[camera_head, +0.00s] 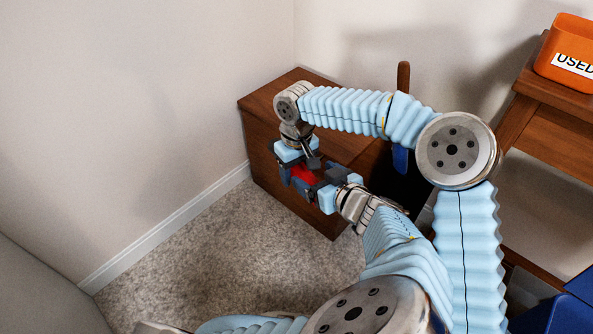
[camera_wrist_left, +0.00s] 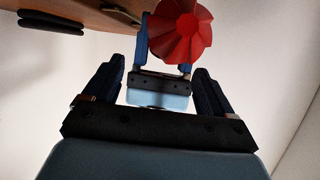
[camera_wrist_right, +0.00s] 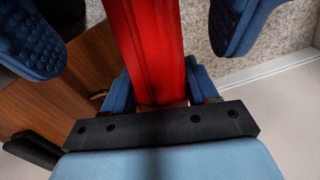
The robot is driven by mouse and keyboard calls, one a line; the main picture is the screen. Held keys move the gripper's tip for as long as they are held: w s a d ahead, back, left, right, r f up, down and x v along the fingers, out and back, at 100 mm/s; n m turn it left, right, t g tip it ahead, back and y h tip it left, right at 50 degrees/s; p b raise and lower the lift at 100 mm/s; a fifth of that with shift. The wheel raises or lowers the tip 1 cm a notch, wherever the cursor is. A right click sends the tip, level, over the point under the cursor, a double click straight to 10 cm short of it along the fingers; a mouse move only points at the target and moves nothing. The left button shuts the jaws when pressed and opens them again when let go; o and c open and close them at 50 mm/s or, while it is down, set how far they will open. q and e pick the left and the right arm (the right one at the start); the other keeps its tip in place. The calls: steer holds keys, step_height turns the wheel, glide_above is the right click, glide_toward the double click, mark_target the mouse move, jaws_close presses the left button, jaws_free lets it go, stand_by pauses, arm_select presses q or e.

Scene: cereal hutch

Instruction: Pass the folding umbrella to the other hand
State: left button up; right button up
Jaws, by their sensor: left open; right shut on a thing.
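The folding umbrella (camera_head: 304,177) is red; only a small part shows between my two grippers in the head view. My right gripper (camera_head: 299,172) is shut on it. In the right wrist view the umbrella (camera_wrist_right: 147,45) runs up from between the right fingers, and two wide-set blue fingers of my left gripper (camera_wrist_right: 140,32) flank it without visible contact. In the left wrist view my left gripper (camera_wrist_left: 160,70) is open and empty. The umbrella's ribbed round end (camera_wrist_left: 182,32) shows above and beyond its fingertips, in front of the right gripper.
A brown wooden cabinet (camera_head: 258,108) stands behind the grippers against the wall. An orange bin (camera_head: 567,62) labelled "USED" sits on a wooden surface at the upper right. Carpet (camera_head: 215,240) at the left is clear.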

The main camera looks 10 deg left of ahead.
arm_select(q)
step_height(320, 180, up, 6)
steer(key=shift+r, duration=0.1)
steer(key=s+f+m+g, duration=0.1)
steer(key=f, duration=0.2)
steer(key=f+g+h, duration=0.1)
steer(key=f, duration=0.2)
steer(key=s+d+f+m+g+h, duration=0.1)
steer(key=f, duration=0.2)
steer(key=shift+s+m, duration=0.3)
steer(key=shift+s, duration=0.05)
steer(key=s+a+f+m+g+h, duration=0.1)
steer(key=s+a+f+g+h, duration=0.1)
steer(key=f, duration=0.7)
steer(key=s+a+f+m+g+h, duration=0.1)
steer(key=s+a+f+g+h, duration=0.1)
steer(key=s+a+f+h, duration=0.3)
steer(key=s+a+f+m+g+h, duration=0.1)
steer(key=s+f, duration=0.5)
steer(key=f, duration=0.7)
steer(key=shift+a+g+h, duration=0.8)
steer(key=shift+a+h, duration=0.4)
steer(key=shift+a, duration=0.3)
steer(key=shift+f, duration=0.1)
